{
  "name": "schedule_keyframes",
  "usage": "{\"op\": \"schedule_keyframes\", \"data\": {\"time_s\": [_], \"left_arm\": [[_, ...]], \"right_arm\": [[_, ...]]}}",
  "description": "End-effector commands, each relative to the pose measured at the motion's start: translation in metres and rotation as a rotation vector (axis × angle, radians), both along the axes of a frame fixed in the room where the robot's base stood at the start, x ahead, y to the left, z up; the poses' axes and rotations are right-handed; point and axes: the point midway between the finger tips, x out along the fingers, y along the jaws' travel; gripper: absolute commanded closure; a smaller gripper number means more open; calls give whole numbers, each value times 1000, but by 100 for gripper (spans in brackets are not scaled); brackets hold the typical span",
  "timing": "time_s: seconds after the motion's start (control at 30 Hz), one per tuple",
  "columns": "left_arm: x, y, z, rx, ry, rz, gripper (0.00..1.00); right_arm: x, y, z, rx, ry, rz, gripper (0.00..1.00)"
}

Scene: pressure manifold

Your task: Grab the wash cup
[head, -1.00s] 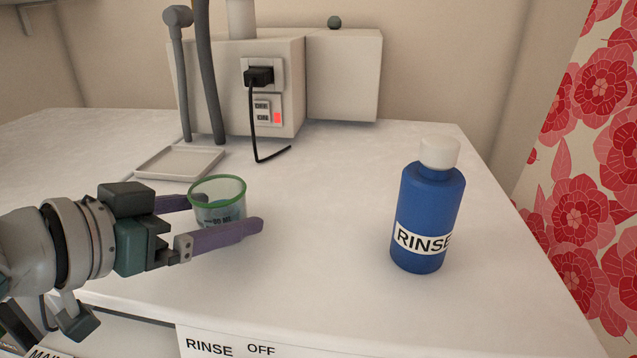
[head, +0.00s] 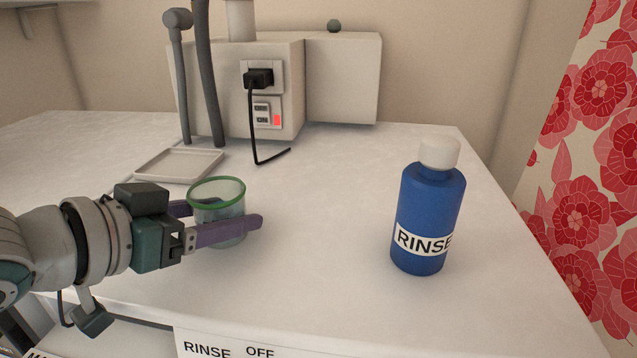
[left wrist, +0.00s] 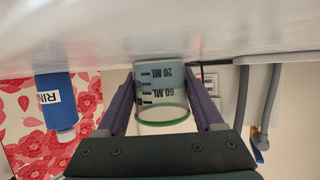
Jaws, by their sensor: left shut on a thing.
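The wash cup (head: 217,194) is a clear cup with a green rim, upright on the white counter in the head view. It also shows in the left wrist view (left wrist: 162,90), upside down in the picture, with black volume marks. My left gripper (head: 222,222) comes in from the left with its purple fingers on either side of the cup, shut on it. The near finger hides part of the cup's front. My right gripper is not in view.
A blue RINSE bottle (head: 428,215) with a white cap stands to the right on the counter (head: 320,250). A shallow grey tray (head: 180,165) lies behind the cup. A white box with a black plug (head: 259,79), cord and grey pipes stands at the back. The counter between cup and bottle is clear.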

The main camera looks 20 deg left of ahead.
Motion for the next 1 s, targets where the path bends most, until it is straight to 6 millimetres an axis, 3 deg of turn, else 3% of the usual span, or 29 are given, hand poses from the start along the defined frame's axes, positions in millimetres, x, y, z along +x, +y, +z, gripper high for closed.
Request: {"op": "schedule_keyframes", "data": {"time_s": [0.2, 0.67, 1.0], "left_arm": [[0, 0, 0, 0, -1, 0, 88], [0, 0, 7, 0, -1, 0, 89], [0, 0, 39, 1, -3, -1, 89]], "right_arm": [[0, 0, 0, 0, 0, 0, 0], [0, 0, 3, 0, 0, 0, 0], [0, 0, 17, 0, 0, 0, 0]]}}
